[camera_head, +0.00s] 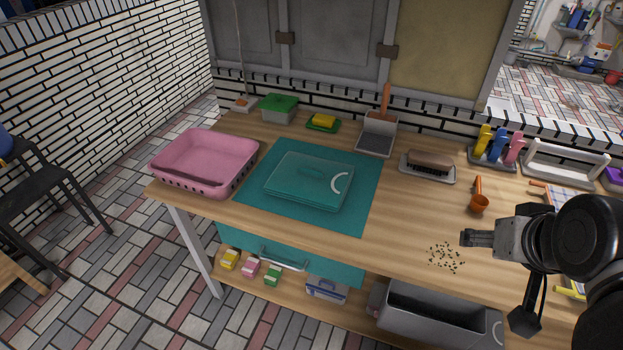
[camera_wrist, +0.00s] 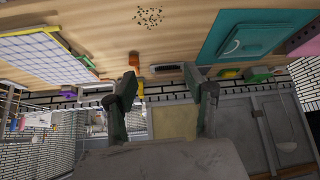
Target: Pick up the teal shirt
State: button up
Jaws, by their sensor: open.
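The mat also shows at the upper right of the wrist view (camera_wrist: 215,45). My gripper (camera_head: 478,238) is above the bench at the right, well right of the mat. In the wrist view its two fingers (camera_wrist: 166,92) stand apart with nothing between them.
A pink basket (camera_head: 205,165) stands left of the mat. Dark crumbs (camera_head: 446,258) lie near my gripper. A grey bin (camera_head: 440,315) sits below.

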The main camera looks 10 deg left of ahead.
dwell(0.4)
jog(key=c, duration=0.4)
jog(key=shift+w, duration=0.1)
